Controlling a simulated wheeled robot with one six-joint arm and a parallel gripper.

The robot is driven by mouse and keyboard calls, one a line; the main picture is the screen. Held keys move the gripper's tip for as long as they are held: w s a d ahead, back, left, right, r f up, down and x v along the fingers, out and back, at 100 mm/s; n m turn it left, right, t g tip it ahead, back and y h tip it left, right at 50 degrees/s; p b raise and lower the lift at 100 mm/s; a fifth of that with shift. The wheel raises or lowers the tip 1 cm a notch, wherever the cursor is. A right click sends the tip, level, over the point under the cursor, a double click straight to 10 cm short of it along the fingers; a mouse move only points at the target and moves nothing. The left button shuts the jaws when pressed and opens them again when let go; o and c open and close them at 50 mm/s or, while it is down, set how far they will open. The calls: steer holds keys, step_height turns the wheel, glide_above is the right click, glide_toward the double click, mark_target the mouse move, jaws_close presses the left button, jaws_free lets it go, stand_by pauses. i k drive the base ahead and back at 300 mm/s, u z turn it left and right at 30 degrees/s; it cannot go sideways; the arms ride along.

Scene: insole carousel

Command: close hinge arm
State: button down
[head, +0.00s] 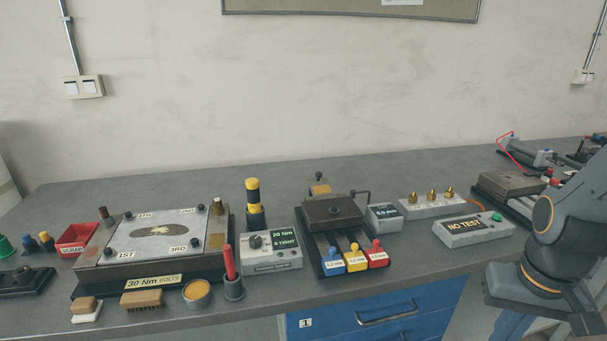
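I cannot tell for certain which part is the hinge arm. Another fixture with a brown plate (512,184) stands at the right, partly behind my arm. My arm hangs at the right edge of the head view, in front of the bench. I see nothing held.
A torque box (271,250) and a NO TEST box (473,230) flank the middle fixture. Blue, yellow and red tabs (355,259) stick out at its front.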

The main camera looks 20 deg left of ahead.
mark_target(321, 188)
steer(key=u, duration=0.7)
